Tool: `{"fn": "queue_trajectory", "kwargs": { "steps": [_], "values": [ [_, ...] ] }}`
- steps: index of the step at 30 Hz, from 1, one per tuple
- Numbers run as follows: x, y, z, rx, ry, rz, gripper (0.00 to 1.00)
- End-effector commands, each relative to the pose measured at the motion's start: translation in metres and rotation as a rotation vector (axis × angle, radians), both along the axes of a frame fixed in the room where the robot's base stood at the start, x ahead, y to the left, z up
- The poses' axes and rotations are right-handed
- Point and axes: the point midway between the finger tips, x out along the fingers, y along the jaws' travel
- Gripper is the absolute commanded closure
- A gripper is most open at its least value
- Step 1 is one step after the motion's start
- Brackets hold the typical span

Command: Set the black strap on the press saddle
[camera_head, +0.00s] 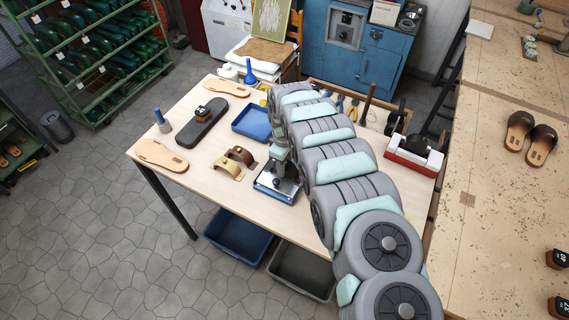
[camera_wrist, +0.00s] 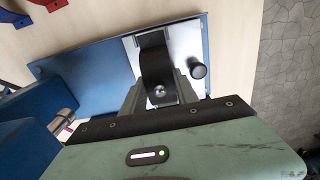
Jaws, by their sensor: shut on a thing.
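The black strap (camera_wrist: 155,62) shows in the wrist view as an arched band with a round metal rivet near its lower end. My gripper (camera_wrist: 160,90) is shut on the strap, with a grey finger on each side of the rivet end. The strap is over the bright steel part (camera_wrist: 184,38) of the press. The press base (camera_wrist: 100,62) is a blue plate with a black knob at its right. I cannot tell whether the strap touches the saddle, which is hidden. In the head view my gripper is low over the press (camera_head: 275,188), and the strap is hard to make out.
Left of the press lie a tan strap (camera_head: 228,168) and a brown strap (camera_head: 242,155). A blue tray (camera_head: 252,123), a dark sole (camera_head: 200,125) and a tan sole (camera_head: 158,155) lie farther left and back. A red-and-white device (camera_head: 413,158) stands right of my arm.

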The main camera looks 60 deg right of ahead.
Motion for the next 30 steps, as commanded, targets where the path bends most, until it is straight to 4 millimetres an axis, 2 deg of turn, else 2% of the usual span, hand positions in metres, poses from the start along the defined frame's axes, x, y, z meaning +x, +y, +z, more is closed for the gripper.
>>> {"fn": "queue_trajectory", "kwargs": {
  "steps": [2,3,9,12,17,24,30],
  "values": [
    [0.0001,0.0001,-0.0012,0.000,0.000,0.000,1.00],
    [0.0000,-0.0001,-0.0011,0.000,0.000,0.000,0.63],
    [-0.0001,0.0000,-0.0010,0.000,0.000,0.000,0.46],
    [-0.0001,0.0000,-0.0010,0.000,0.000,0.000,0.39],
    [-0.0001,0.0000,-0.0010,0.000,0.000,0.000,0.39],
    [0.0000,0.0005,-0.0010,0.001,0.001,0.000,0.21],
    [0.0001,0.0015,-0.0010,0.003,0.002,0.001,0.21]
  ]
}}
